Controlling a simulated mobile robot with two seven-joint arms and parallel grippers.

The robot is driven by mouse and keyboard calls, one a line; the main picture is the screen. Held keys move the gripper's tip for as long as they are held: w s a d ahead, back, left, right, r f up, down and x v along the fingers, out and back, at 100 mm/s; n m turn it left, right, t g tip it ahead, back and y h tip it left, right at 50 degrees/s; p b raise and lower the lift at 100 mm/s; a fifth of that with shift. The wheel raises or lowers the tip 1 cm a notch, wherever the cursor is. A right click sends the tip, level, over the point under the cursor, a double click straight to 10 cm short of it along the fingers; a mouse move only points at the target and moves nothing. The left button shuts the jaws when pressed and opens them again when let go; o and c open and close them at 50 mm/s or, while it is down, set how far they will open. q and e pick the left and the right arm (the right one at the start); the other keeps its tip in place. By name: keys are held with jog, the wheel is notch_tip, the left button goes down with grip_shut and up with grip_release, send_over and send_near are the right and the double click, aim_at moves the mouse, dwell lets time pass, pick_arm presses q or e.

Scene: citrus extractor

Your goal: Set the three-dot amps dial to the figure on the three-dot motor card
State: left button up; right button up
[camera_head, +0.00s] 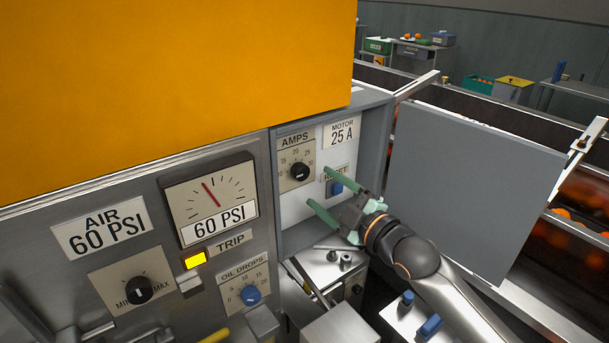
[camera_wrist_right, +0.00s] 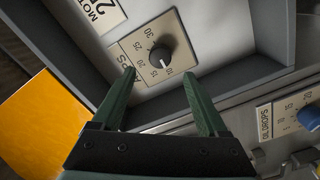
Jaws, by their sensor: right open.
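The amps dial (camera_head: 299,170) is a black round knob on a beige scale plate inside an open grey box. It also shows in the right wrist view (camera_wrist_right: 160,56), its white mark pointing to the low end, near 10 to 15. The motor card (camera_head: 342,133) above right of it reads 25 A; the wrist view shows only part of this card (camera_wrist_right: 100,12). I cannot make out any dots. My right gripper (camera_head: 318,186) is open and empty, its green fingers reaching into the box, apart from the knob. In the wrist view the fingertips (camera_wrist_right: 158,74) lie either side of the dial plate's lower part. My left gripper is not in view.
A blue reset button (camera_head: 336,188) sits right of the dial, close to my right fingers. The box's grey door (camera_head: 470,185) stands open on the right. Left are an air gauge (camera_head: 210,198), a lit yellow trip lamp (camera_head: 195,259) and a blue oil drops dial (camera_head: 250,295).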

aim_at(303, 174)
jog(key=x, duration=0.7)
jog(key=shift+w+a, duration=0.1)
grip_shut()
dwell(0.6)
